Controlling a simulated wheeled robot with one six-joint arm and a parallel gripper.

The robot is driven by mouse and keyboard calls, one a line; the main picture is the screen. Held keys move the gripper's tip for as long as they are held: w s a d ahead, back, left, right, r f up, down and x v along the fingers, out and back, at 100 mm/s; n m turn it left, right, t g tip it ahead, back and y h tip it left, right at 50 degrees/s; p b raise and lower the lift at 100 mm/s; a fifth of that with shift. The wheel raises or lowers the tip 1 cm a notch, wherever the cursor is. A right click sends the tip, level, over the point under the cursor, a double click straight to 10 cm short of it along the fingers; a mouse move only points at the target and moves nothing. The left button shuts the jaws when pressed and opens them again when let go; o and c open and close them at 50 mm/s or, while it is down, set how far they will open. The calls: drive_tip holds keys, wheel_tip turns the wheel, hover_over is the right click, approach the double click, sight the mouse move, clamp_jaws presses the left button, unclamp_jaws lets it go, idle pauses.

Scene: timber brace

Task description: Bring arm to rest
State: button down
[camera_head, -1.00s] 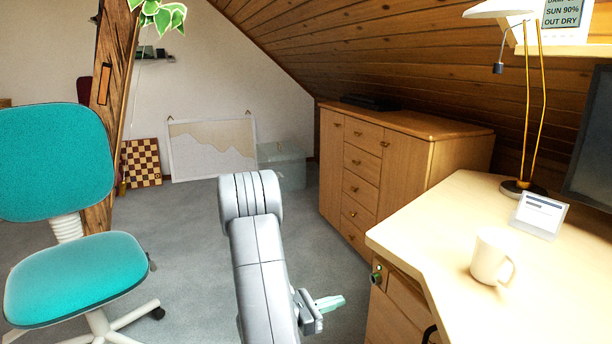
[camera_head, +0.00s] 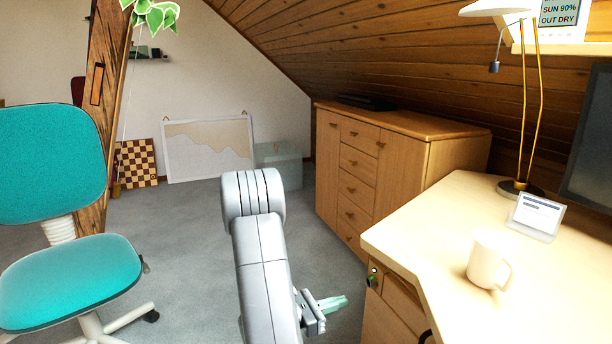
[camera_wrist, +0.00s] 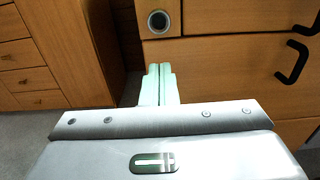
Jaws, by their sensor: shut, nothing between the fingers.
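My gripper (camera_head: 333,303) shows low in the head view, beside the desk's front corner and above the grey carpet. Its pale green fingers point right, toward the desk drawers. In the wrist view my gripper (camera_wrist: 160,70) has its two fingers together with nothing between them. My grey arm is folded upright in the middle of the head view. The gripper appears apart from the desk, though the exact gap is hard to tell.
The desk (camera_head: 400,238) carries a white mug (camera_head: 487,262), a small display (camera_head: 537,213) and a lamp (camera_head: 531,100). A wooden cabinet (camera_head: 400,165) stands behind. A teal chair (camera_head: 70,280) and timber post (camera_head: 103,90) are left. Carpet between chair and cabinet is clear.

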drive_tip(key=p+v, duration=0.3)
drive_tip(key=v, duration=0.7)
drive_tip(key=shift+s+g, duration=0.2)
drive_tip(key=shift+g, duration=0.2)
drive_tip(key=shift+a, duration=0.1)
